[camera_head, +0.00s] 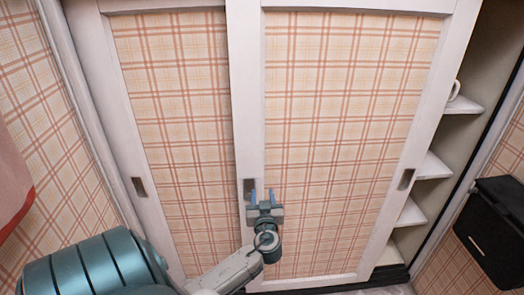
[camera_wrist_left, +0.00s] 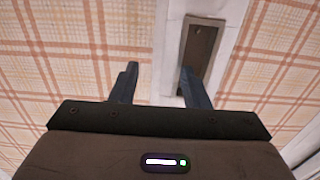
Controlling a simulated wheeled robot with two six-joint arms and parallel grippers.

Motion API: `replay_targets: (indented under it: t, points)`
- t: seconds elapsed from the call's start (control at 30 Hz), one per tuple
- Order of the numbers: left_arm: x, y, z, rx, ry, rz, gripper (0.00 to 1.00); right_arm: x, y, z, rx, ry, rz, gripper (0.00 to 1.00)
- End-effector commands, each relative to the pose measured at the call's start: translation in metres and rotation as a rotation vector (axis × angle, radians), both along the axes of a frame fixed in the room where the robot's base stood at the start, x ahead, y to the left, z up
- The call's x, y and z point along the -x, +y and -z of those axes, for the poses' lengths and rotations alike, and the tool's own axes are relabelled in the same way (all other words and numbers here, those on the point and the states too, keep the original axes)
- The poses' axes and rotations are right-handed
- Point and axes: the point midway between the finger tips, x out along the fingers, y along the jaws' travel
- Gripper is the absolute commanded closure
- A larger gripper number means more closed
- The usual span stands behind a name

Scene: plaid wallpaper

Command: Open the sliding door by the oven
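A sliding door with two white-framed plaid panels fills the head view. The right panel (camera_head: 345,110) overlaps the left panel (camera_head: 180,110) near the middle. A recessed handle (camera_head: 250,187) is set in the right panel's left stile; it also shows in the left wrist view (camera_wrist_left: 201,45). Another handle (camera_head: 406,179) is on that panel's right stile, and one (camera_head: 139,186) on the left panel's left stile. My left gripper (camera_head: 262,196) is open and empty by the middle handle. In the left wrist view its fingers (camera_wrist_left: 159,72) are apart, the right one near the handle's lower end. Contact is unclear.
Right of the right panel an open gap shows white shelves (camera_head: 433,166) with a white cup (camera_head: 454,90). A black box-like object (camera_head: 495,230) is at the far right. Plaid wall (camera_head: 50,150) and a reddish item (camera_head: 12,180) are at left.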

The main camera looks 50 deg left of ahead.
Motion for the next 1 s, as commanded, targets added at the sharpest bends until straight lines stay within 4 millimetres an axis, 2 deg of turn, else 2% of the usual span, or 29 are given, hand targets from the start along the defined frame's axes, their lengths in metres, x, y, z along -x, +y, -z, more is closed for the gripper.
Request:
replay_targets:
  t: [1.0]
  points:
    - [0.045,-0.057,0.002,0.001,0.001,0.000,0.58,0.000,0.000,0.020,0.000,0.000,0.000,0.64]
